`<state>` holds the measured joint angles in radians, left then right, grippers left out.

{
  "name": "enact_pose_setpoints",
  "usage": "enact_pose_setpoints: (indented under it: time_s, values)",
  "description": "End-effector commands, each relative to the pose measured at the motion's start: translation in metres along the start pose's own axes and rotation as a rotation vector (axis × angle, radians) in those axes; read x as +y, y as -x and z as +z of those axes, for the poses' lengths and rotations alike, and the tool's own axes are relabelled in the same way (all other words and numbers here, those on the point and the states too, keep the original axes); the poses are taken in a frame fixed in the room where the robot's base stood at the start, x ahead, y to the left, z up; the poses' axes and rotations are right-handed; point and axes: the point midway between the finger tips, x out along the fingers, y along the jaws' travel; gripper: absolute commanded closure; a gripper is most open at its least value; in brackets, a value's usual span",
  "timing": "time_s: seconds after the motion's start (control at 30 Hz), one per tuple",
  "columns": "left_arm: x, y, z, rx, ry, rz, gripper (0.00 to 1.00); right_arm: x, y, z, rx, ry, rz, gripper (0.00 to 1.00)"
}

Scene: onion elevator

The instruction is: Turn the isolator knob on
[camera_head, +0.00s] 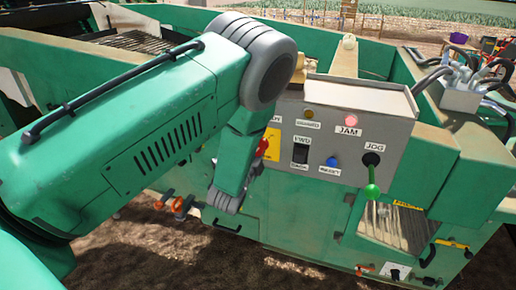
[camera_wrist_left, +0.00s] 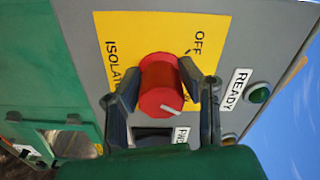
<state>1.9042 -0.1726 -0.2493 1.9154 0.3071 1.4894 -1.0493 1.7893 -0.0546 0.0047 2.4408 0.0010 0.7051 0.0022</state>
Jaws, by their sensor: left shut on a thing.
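The isolator knob (camera_wrist_left: 160,82) is red and round, with a white pointer mark. It sits on a yellow plate (camera_wrist_left: 140,32) marked OFF and ISOLAT..., the rest hidden. In the wrist view the pointer is at the lower right of the knob face, away from the OFF label. My left gripper (camera_wrist_left: 158,98) has a finger on each side of the knob and is shut on it. In the head view a bit of the red knob (camera_head: 262,147) shows beside my left gripper (camera_head: 250,168), whose arm hides much of the plate. My right gripper is not in view.
The grey control panel (camera_head: 325,152) carries a FWD switch (camera_head: 301,150), a blue button (camera_head: 331,162), a red JAM lamp (camera_head: 351,120) and a JOG lever with a green ball (camera_head: 372,191). A green READY lamp (camera_wrist_left: 259,94) is near the knob. The green machine body surrounds the panel.

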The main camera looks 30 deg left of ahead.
Motion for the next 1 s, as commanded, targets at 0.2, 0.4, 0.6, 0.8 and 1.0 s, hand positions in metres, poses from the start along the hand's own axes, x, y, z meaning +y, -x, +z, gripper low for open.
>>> enact_pose_setpoints:
  time_s: [0.2, 0.4, 0.6, 0.8, 1.0]
  values:
    - [0.005, 0.0019, -0.0024, 0.006, -0.14, 0.011, 0.97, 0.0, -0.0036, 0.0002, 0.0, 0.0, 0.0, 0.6]
    - [0.0058, 0.0021, -0.002, 0.005, -0.218, 0.014, 0.97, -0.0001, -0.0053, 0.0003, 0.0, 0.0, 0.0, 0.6]
    - [0.0069, 0.0025, -0.0022, 0.005, -0.253, 0.017, 0.97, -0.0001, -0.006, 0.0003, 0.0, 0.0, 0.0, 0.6]
    - [0.0077, 0.0028, -0.0023, 0.006, -0.26, 0.019, 0.97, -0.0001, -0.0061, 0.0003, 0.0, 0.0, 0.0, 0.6]
    - [0.0087, 0.0032, -0.0025, 0.006, -0.259, 0.021, 0.97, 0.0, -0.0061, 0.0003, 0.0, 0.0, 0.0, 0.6]
